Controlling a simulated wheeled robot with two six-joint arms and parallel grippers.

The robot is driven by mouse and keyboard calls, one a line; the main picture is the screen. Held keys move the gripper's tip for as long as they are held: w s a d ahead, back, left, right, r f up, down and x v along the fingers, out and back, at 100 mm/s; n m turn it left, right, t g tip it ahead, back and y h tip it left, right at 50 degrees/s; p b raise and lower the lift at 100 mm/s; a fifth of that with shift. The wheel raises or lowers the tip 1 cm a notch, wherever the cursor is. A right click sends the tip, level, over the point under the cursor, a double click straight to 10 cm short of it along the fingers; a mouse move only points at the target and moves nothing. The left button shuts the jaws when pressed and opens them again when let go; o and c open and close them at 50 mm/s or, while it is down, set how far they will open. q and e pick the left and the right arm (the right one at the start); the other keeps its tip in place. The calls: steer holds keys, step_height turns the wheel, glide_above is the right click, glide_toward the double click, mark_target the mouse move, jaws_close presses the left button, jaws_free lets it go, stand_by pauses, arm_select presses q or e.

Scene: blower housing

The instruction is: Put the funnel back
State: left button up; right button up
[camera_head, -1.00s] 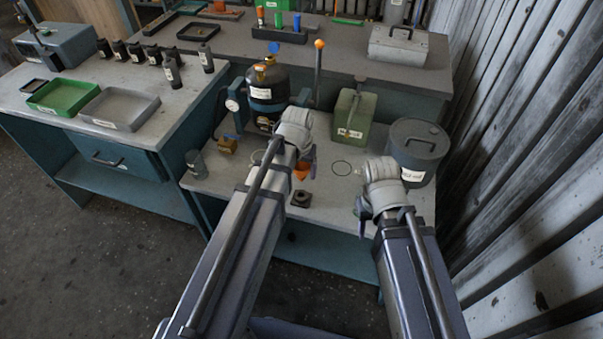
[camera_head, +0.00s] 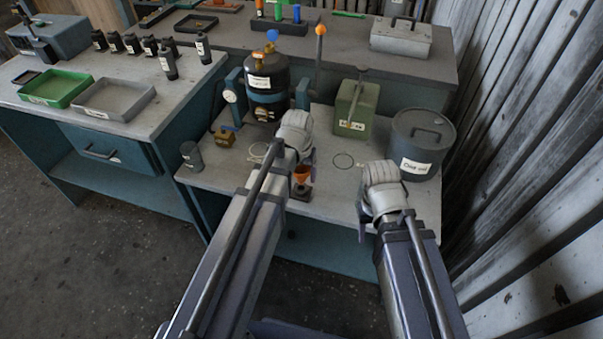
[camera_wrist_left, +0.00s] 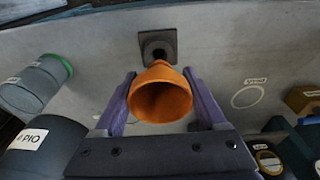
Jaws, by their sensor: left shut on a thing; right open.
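The orange funnel (camera_head: 301,174) is held by my left gripper (camera_head: 305,167), wide mouth up. In the left wrist view the funnel (camera_wrist_left: 160,100) sits between the two purple fingers of my left gripper (camera_wrist_left: 160,88), its mouth facing the camera. A dark square stand (camera_head: 299,194) with a round hole is just under the funnel near the table's front edge. The stand (camera_wrist_left: 157,42) also shows in the left wrist view beyond the funnel's narrow end; whether they touch I cannot tell. My right gripper (camera_head: 364,214) is open and empty at the right front.
A green can (camera_head: 356,106) and a grey lidded drum (camera_head: 420,150) stand behind the right gripper. A black tank (camera_head: 266,85) with gauge stands behind the left gripper. A grey cup (camera_head: 191,155) stands at left.

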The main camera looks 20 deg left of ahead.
arm_select(q)
steer(key=shift+f+b, duration=0.55)
steer(key=shift+f, duration=0.35)
steer(key=shift+f+b, duration=0.55)
stand_by(0.7)
steer(key=shift+f, duration=0.2)
steer(key=shift+f+b, duration=0.1)
steer(key=shift+b, duration=0.2)
steer(key=shift+f+b, duration=0.35)
steer(key=shift+f, duration=0.15)
stand_by(0.7)
stand_by(0.4)
steer(key=o, duration=0.9)
